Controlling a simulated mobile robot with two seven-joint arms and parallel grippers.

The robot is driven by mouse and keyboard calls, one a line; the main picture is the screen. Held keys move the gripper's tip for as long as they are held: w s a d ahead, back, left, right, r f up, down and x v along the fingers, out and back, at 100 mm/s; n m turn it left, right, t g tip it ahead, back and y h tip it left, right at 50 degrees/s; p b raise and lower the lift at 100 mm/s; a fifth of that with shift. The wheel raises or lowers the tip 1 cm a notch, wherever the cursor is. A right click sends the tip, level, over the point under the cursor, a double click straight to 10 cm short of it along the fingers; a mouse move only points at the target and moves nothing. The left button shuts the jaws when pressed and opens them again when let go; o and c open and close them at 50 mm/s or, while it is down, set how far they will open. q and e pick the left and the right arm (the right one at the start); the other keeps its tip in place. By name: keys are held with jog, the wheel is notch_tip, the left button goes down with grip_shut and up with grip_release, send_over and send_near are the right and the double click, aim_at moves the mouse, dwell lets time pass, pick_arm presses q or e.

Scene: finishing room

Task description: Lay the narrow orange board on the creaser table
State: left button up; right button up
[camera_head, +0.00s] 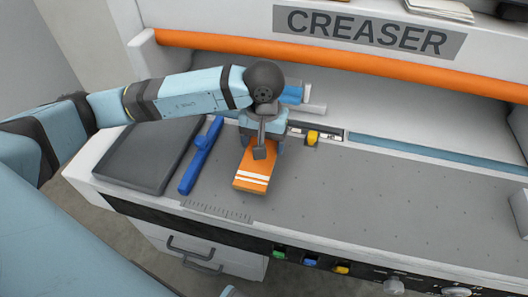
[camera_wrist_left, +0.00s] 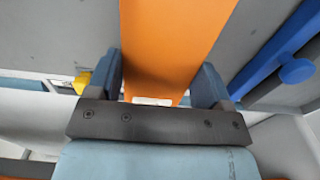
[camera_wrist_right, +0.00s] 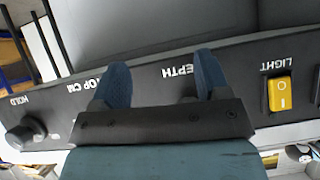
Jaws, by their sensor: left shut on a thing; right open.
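The narrow orange board (camera_head: 253,172) with two white stripes is at the left part of the creaser table (camera_head: 380,190). I cannot tell whether it touches the table top. My left gripper (camera_head: 262,148) is over the board's far end and shut on it. In the left wrist view the orange board (camera_wrist_left: 170,45) runs between the two blue fingers (camera_wrist_left: 168,85). My right gripper is not in the head view. In the right wrist view my right gripper (camera_wrist_right: 158,80) is open and empty, in front of the control panel (camera_wrist_right: 150,75).
A blue bar with a knob (camera_head: 203,155) and a dark grey pad (camera_head: 140,157) lie left of the board. A yellow slider (camera_head: 312,137) sits on the rail behind. An orange roller (camera_head: 340,60) spans the back.

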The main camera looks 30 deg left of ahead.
pick_arm(q)
notch_tip(320, 180, down, 4)
jog(key=shift+f, duration=0.25)
jog(key=shift+f+b, duration=0.25)
jog(key=shift+b, duration=0.1)
jog(key=o, duration=0.9)
jog(key=shift+r, duration=0.2)
pick_arm(e)
jog(key=shift+a+r, duration=0.1)
jog(key=shift+a, duration=0.05)
pick_arm(q)
jog(key=shift+r+p, duration=0.2)
jog(key=shift+p, duration=0.3)
notch_tip(320, 180, up, 11)
jog(key=shift+f+b, duration=0.2)
jog(key=shift+b, duration=0.15)
jog(key=shift+r, duration=0.6)
pick_arm(e)
jog(key=shift+s+a+f, duration=0.15)
jog(key=shift+s+f, duration=0.1)
